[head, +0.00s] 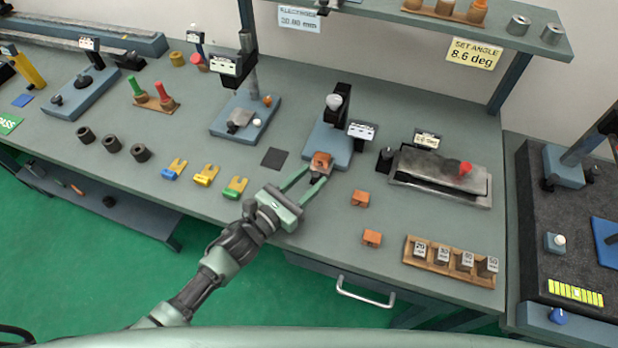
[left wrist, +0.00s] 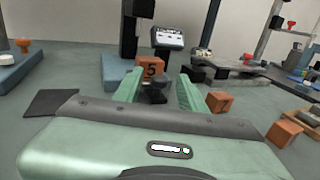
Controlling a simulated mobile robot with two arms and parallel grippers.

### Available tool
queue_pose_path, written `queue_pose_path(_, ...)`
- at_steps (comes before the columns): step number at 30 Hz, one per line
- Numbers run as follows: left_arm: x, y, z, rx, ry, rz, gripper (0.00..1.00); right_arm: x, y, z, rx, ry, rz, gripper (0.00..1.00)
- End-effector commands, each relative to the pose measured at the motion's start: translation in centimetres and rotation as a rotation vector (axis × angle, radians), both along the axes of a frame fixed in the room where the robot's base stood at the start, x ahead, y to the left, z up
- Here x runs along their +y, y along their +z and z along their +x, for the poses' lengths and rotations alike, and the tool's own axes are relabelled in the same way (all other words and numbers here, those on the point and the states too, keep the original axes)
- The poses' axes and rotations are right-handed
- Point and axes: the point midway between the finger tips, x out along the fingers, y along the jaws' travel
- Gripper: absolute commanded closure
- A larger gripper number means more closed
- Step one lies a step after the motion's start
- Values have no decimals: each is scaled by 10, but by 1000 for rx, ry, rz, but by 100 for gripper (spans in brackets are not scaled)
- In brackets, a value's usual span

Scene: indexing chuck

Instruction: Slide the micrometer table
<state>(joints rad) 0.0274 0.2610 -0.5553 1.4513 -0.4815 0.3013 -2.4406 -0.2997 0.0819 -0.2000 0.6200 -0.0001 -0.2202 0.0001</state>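No label names the micrometer table, so I cannot tell for sure which device it is. A blue-based stand (head: 327,139) with a dark column and a small display (head: 362,131) is just ahead of my left gripper (head: 306,183). An orange block (head: 321,162) is at the stand's front; in the left wrist view the block (left wrist: 151,67) bears a 5. My left gripper is open, its fingers apart on either side of a small dark part (left wrist: 155,90) in front of the block. Contact cannot be told. My right gripper is out of view.
A grey device with a red knob (head: 464,168) lies to the right. Two loose orange blocks (head: 360,198) (head: 371,238) and a wooden rack of weights (head: 450,261) are nearby. A dark square (head: 274,158) lies left of the gripper. A shelf (head: 430,20) overhangs the back.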

Motion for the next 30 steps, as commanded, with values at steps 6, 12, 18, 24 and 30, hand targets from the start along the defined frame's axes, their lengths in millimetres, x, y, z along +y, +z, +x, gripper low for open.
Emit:
queue_pose_path(6,0,0,0,0,0,0,100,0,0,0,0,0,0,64)
queue_pose_path(12,0,0,0,0,0,0,100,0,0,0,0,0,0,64)
queue_pose_path(18,0,0,0,0,0,0,100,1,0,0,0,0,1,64)
queue_pose_path(24,0,0,0,0,0,0,100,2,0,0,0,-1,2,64)
queue_pose_path(30,0,0,0,0,0,0,100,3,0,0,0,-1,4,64)
